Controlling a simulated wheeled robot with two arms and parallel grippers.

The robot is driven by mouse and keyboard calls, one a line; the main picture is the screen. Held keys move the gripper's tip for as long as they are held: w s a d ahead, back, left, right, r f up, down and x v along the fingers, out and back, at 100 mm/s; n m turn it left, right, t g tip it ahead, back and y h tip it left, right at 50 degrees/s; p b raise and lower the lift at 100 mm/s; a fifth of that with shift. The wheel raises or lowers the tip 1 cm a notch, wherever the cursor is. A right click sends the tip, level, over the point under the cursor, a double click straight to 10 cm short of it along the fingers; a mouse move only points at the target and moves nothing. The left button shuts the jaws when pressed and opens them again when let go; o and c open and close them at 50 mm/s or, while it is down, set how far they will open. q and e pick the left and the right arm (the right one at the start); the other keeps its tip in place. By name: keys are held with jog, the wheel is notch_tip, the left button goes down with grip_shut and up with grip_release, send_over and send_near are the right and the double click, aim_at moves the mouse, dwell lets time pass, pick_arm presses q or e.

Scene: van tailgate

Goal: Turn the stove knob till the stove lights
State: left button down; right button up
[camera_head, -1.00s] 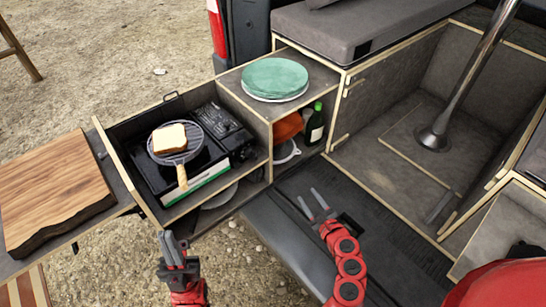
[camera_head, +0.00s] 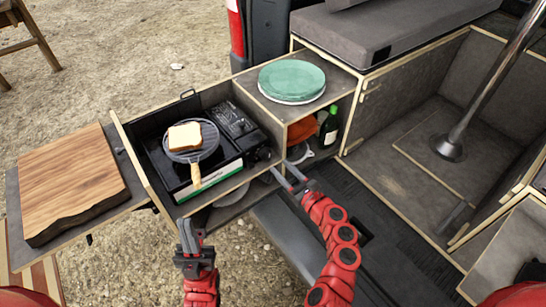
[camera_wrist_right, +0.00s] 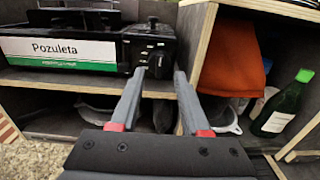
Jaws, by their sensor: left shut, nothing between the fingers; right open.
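The black camping stove (camera_head: 200,165) sits in the pulled-out drawer, its front facing me with a white and green label; it also shows in the right wrist view (camera_wrist_right: 70,48). The stove knob (camera_head: 263,154) is at the right end of its front. My right gripper (camera_head: 282,169) is open and empty, close in front of the knob end. In the right wrist view its fingers (camera_wrist_right: 160,74) point at the stove's right end, the left fingertip overlapping the dark knob area; contact cannot be told. My left gripper (camera_head: 187,224) is shut and empty, in front of the drawer.
A grill pan (camera_head: 206,142) with bread (camera_head: 185,137) is on the stove. Right of the drawer, a shelf holds green plates (camera_head: 292,80) on top, with an orange cloth (camera_wrist_right: 232,60) and green bottle (camera_wrist_right: 283,102) below. A cutting board (camera_head: 72,182) lies left.

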aim_at(269, 156)
jog(key=shift+x, duration=2.65)
grip_shut()
